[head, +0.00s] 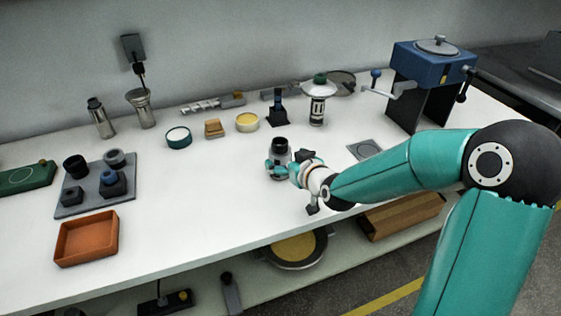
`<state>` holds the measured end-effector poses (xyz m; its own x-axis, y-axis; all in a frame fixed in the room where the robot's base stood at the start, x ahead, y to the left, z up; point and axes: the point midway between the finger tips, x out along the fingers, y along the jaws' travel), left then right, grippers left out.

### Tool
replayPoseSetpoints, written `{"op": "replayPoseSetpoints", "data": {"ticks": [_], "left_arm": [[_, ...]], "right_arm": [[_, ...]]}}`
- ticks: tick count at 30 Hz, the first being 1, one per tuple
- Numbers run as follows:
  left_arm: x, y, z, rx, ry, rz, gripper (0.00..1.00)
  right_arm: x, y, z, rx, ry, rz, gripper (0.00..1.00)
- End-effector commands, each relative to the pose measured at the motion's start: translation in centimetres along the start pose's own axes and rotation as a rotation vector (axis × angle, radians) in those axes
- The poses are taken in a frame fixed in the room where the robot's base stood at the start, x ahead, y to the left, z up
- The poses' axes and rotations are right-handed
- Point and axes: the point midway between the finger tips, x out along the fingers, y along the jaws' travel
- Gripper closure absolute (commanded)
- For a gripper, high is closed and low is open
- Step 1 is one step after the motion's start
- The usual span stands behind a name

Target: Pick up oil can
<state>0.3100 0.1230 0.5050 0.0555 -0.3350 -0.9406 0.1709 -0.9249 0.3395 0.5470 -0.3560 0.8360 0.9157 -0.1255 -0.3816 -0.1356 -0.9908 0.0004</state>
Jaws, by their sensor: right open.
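A small grey can with a black top (281,146) stands on the white workbench, near the middle of the head view. I take it to be the oil can, though no label can be read. My right gripper (278,171) comes in from the right, low at the can. Its fingers are open and overlap the can's lower part, hiding some of it. I cannot tell whether they touch it. The can looks upright on the bench. My left gripper is not in view.
A white canister with a green knob (318,100) and a black stand (277,107) are behind the can. A grey square plate (365,149) lies to the right. An orange tray (86,239) is at the left. The bench is bare between tray and can.

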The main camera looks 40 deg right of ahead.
Motion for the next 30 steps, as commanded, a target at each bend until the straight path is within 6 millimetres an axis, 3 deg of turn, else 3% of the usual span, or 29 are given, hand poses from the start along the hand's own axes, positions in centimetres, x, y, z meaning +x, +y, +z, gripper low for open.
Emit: {"op": "replayPoseSetpoints", "data": {"ticks": [9, 18, 30], "left_arm": [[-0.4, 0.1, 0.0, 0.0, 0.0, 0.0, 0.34], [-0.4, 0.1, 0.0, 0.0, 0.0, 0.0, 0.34], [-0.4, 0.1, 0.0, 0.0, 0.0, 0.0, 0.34]], "right_arm": [[4.1, 0.0, 0.3, 0.0, -0.002, -0.001, 0.1], [4.5, 0.0, 0.3, 0.0, -0.001, -0.001, 0.11], [4.5, 0.0, 0.3, 0.0, -0.001, -0.001, 0.78]]}}
